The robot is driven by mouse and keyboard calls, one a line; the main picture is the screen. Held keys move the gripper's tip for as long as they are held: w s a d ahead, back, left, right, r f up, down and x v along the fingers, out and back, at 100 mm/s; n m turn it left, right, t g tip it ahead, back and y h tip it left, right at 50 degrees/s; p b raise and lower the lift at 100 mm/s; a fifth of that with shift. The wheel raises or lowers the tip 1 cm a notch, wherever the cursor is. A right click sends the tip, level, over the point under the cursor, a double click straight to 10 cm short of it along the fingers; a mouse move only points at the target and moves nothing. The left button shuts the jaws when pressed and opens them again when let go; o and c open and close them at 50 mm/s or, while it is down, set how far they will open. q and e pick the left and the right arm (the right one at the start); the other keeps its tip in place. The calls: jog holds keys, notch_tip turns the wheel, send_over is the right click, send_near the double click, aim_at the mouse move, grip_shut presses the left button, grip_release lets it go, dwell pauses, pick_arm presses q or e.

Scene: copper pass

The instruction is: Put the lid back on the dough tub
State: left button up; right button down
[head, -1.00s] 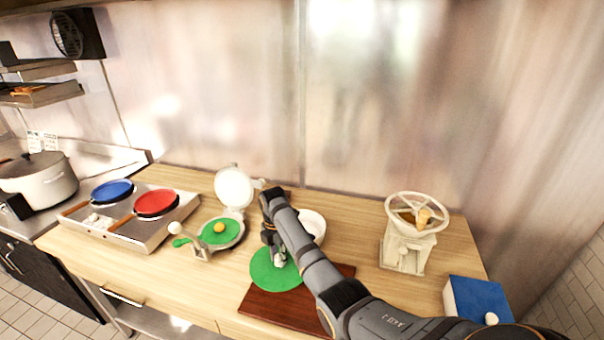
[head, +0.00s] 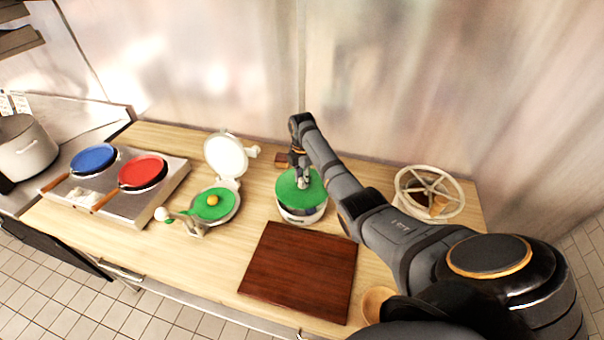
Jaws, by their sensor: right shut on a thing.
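The green round lid (head: 288,192) is over the white dough tub (head: 303,216) behind the dark red-brown board. My right gripper (head: 303,182) comes from above and is shut on the knob at the lid's middle, which the fingers mostly hide. The lid looks roughly level and covers the tub's mouth from this angle. I cannot tell whether it touches the rim or hovers just above it. The tub's white side shows below the lid's front edge. My left gripper is not in view.
The board (head: 298,272) lies bare in front of the tub. An open press (head: 227,157) with a green disc and yellow ball stands to the left. Farther left is a burner unit (head: 125,203) with blue and red pans. A wheeled device (head: 430,193) stands right, behind my arm.

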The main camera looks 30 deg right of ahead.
notch_tip(320, 180, down, 3)
jog(key=shift+w+d+r+b, duration=0.1)
jog(key=shift+w+r+b, duration=0.05)
jog(key=shift+b, duration=0.35)
jog(key=shift+f, duration=0.25)
jog(key=shift+f+b, duration=0.1)
jog(key=shift+b, duration=0.2)
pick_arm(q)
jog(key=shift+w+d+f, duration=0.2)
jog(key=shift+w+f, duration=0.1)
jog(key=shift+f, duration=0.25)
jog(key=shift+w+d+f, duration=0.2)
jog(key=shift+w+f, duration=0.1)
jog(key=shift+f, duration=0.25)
pick_arm(e)
jog(key=shift+f, duration=0.2)
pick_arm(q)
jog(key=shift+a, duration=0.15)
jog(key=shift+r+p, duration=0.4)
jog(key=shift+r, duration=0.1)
pick_arm(e)
jog(key=shift+r, duration=0.1)
jog(key=shift+f, duration=0.2)
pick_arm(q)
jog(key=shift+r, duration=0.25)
